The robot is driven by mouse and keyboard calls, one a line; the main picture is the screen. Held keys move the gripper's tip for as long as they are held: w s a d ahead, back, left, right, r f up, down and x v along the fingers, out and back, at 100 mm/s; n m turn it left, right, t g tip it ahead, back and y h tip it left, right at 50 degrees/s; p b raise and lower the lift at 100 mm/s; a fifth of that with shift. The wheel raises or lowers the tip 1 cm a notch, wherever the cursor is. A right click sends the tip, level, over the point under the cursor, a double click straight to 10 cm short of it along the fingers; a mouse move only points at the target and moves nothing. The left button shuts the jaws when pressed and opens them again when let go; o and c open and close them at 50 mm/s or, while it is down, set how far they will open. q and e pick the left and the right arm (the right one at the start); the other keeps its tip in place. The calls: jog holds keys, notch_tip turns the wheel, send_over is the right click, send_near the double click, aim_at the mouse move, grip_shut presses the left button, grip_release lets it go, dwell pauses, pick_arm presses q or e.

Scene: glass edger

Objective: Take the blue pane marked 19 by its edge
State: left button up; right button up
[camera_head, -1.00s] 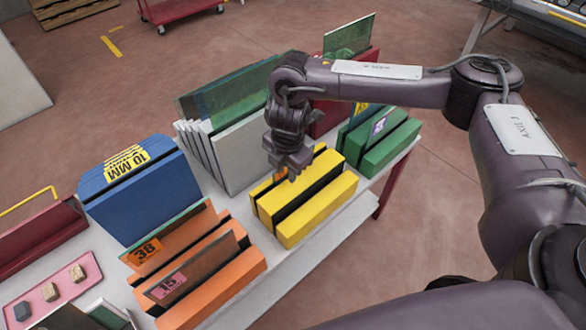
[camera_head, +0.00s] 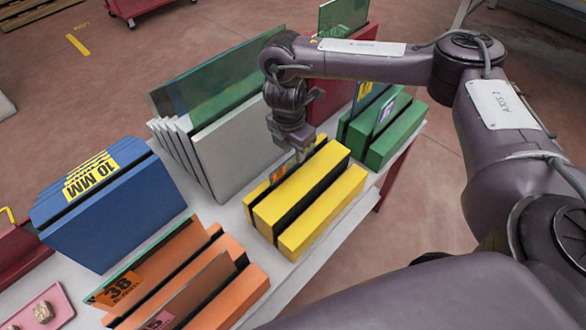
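My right gripper (camera_head: 300,150) points down at the back of the yellow slotted rack (camera_head: 322,200). It is beside a small pane with an orange label (camera_head: 281,172), which stands in the rack's back slot and is partly hidden by the gripper. I cannot read that label, and the gap between the fingers is too small to judge. A bluish pane with a yellow label (camera_head: 363,92) stands in the green rack (camera_head: 402,133), behind a pane with a purple label (camera_head: 385,112). No number 19 is legible. My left gripper is not in view.
A grey-white rack (camera_head: 238,150) with tall green panes (camera_head: 215,85) stands close left of my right gripper. A blue 10 MM rack (camera_head: 120,215) and an orange rack (camera_head: 240,300) with a pane marked 38 (camera_head: 118,288) stand further left. A white table strip (camera_head: 330,245) is clear.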

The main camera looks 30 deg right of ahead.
aim_at(293, 158)
jog(key=f, duration=0.2)
jog(key=f+p, duration=0.1)
jog(key=f, duration=0.1)
jog(key=shift+w, duration=0.2)
jog(key=shift+d+f, duration=0.1)
jog(key=shift+f, duration=0.05)
jog(key=c, duration=0.6)
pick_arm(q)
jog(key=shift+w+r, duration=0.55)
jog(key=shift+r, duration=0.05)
pick_arm(e)
grip_shut()
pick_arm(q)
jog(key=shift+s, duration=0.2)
